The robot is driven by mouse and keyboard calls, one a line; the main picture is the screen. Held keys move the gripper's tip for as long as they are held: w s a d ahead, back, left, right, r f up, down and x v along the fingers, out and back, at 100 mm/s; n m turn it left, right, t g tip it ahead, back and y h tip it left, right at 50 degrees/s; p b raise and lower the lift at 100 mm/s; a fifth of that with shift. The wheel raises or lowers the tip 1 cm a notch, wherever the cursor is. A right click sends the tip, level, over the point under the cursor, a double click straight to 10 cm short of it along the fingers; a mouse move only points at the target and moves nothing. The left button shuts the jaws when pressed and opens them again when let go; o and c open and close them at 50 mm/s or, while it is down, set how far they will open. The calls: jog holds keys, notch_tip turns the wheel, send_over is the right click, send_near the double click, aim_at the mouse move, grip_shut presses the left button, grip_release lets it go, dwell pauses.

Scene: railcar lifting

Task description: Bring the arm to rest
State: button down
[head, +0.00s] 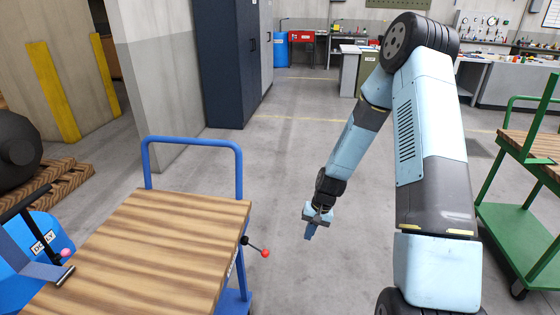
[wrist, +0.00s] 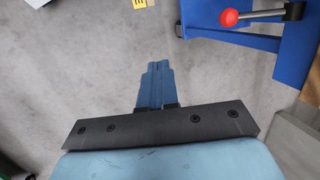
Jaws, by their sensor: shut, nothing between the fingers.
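My gripper (head: 311,230) hangs at the end of my light-blue arm in the head view, pointing down over the bare concrete floor. It is to the right of the wooden-topped cart and apart from it. In the wrist view its blue fingers (wrist: 155,84) are together, with nothing between them and only floor beyond. The arm is bent, with its elbow high at the upper right and the forearm sloping down to the left.
A blue-framed cart (head: 160,240) with a wooden top stands at left; its red-knobbed lever (head: 265,252) juts toward my gripper and also shows in the wrist view (wrist: 230,17). A green cart (head: 525,215) stands at right. Dark cabinets (head: 228,60) are behind. The middle floor is clear.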

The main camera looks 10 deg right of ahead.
jog(key=s+d+r+n+t+h, duration=0.1)
jog(key=s+d+r+t, duration=0.1)
jog(key=r, duration=1.2)
jog(key=s+d+r+n+t+h, duration=0.1)
jog(key=s+d+r+h, duration=0.15)
jog(key=r, duration=1.15)
jog(key=s+d+r+t, duration=0.1)
jog(key=s+r+t, duration=0.2)
jog(key=s+r, duration=1.4)
jog(key=s, duration=0.3)
jog(key=shift+d+n+t, duration=0.25)
jog(key=shift+n+t, duration=0.05)
jog(key=shift+t, duration=0.1)
